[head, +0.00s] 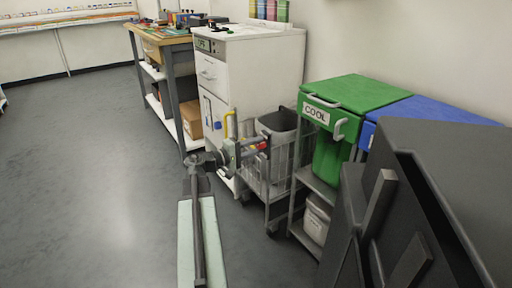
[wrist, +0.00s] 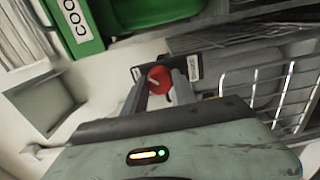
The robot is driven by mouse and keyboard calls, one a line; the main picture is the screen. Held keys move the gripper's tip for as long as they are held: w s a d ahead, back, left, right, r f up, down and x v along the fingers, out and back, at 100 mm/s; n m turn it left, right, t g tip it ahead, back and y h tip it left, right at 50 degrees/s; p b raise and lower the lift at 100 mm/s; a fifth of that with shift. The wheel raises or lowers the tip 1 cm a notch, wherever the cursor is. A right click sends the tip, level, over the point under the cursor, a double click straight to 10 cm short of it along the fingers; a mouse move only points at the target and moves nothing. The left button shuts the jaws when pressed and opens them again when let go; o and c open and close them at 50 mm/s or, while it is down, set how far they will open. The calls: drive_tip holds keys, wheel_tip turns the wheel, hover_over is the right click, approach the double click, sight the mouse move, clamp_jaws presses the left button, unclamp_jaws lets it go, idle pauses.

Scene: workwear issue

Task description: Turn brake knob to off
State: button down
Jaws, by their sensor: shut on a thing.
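The brake knob (wrist: 159,79) is a small red round knob with a dark mark, set by a label plate on the trolley. In the wrist view it sits between my gripper's (wrist: 160,88) two grey fingers, and the gripper is shut on it. In the head view my gripper (head: 262,146) reaches the near upper side of the wire trolley (head: 281,185), with a bit of red showing at its tip. The label's words are too small to read, and the knob's setting is hard to tell.
A green COOL bin (head: 352,93) and a blue-lidded bin (head: 408,112) stand right of the trolley. A white cabinet (head: 262,60) stands behind it, with a workbench (head: 165,42) farther back. The floor (head: 95,150) at left is clear.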

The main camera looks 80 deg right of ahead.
drive_tip(key=shift+s, duration=0.1)
idle(0.3)
drive_tip(key=c, duration=1)
unclamp_jaws()
drive_tip(key=shift+a, duration=0.1)
drive_tip(key=v, duration=0.7)
drive_tip(key=shift+w+a, duration=0.2)
drive_tip(key=shift+w, duration=0.15)
